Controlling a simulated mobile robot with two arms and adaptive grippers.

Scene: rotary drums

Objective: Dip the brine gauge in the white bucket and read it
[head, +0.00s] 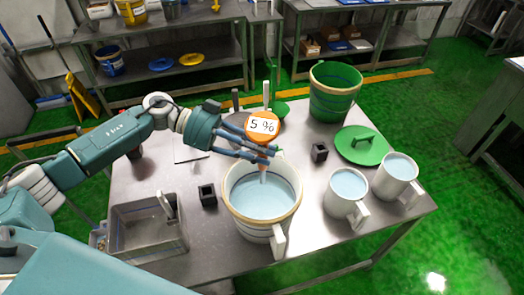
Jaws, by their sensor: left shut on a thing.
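The white bucket (237,213) stands at the front middle of the table, full of pale blue liquid, its handle toward the front. My left gripper (268,156) is above the bucket's far rim, shut on the brine gauge (263,126). The gauge has an orange round head with a white display reading "5 %". Its thin stem points down from the gripper over the liquid, and its lower end appears to be in the liquid. The gripper fingers hide part of the gauge. My right gripper is not in view.
A green bucket (335,95) and a green lid (362,147) are at the back right. Two white jugs (346,190) of blue liquid stand at right. A grey bin (147,240) is at front left. Small black blocks (208,195) flank the bucket.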

